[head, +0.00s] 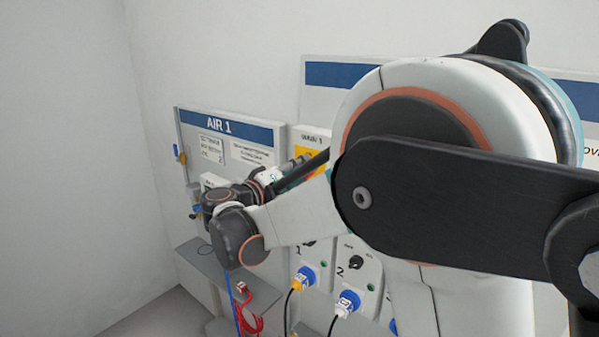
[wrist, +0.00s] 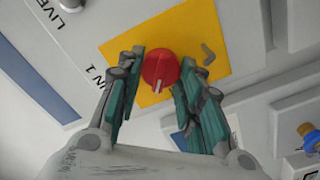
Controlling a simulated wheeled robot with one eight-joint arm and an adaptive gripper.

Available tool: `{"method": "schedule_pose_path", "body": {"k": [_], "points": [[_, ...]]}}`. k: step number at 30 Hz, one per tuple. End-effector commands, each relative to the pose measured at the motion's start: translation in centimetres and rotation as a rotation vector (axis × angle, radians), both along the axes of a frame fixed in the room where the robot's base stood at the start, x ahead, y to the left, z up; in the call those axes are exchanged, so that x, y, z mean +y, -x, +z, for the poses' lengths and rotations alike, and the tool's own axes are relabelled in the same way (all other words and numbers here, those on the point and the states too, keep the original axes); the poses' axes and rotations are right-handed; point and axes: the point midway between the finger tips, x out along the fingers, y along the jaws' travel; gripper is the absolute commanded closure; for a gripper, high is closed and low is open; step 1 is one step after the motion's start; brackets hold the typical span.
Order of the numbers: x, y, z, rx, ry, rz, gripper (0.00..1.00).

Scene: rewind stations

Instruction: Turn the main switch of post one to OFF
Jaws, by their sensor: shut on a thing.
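The main switch is a red round knob (wrist: 160,68) on a yellow plate (wrist: 196,38) in the wrist view. A white mark on the knob points toward the bottom of the picture. My gripper (wrist: 161,60) is shut on the knob, with one teal-padded finger on each side. In the head view the MAIN 1 panel (head: 312,136) shows its top and part of its yellow plate (head: 301,152). My own arm hides the knob and most of the gripper there. The word LIVE (wrist: 70,5) is partly visible on the panel; no OFF lettering is readable.
The AIR 1 board (head: 250,130) stands left of the panel, with a grey shelf (head: 205,262) below. Blue plugs (head: 306,275) sit in sockets below the panel. A red coiled cable (head: 248,312) hangs at lower left. My arm blocks much of the right side.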

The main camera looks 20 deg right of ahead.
Motion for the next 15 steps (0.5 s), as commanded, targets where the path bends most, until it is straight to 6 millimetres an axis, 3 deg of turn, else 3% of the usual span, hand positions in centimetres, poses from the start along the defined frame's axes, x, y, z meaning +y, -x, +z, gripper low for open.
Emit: {"method": "schedule_pose_path", "body": {"k": [15], "points": [[0.06, -0.05, 0.01, 0.030, 0.022, 0.002, 0.90]]}}
